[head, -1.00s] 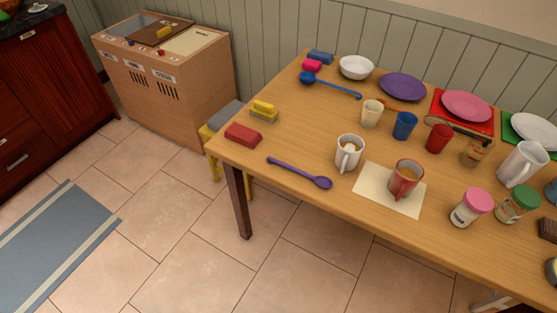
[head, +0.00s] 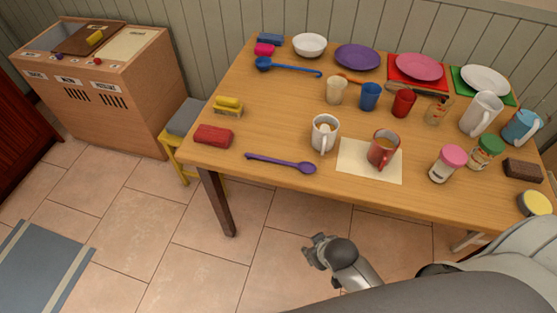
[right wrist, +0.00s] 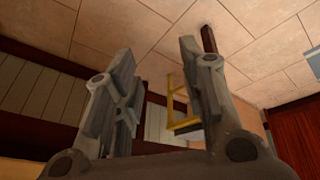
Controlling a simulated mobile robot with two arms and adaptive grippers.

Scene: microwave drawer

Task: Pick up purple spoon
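The purple spoon (head: 281,163) lies flat near the front edge of the wooden table (head: 262,121), its bowl to the right and its handle to the left. My right gripper (head: 312,249) is below and in front of the table edge in the head view, apart from the spoon. In the right wrist view its two fingers stand apart with nothing between them, so the gripper (right wrist: 160,95) is open. The spoon does not show in the right wrist view. My left gripper is not in view.
A red block (head: 213,135) lies left of the spoon. A white mug (head: 324,133) stands behind its bowl, and a red mug (head: 383,149) stands on a cream mat (head: 350,168) to its right. A yellow stool (head: 183,150) is at the table's left end.

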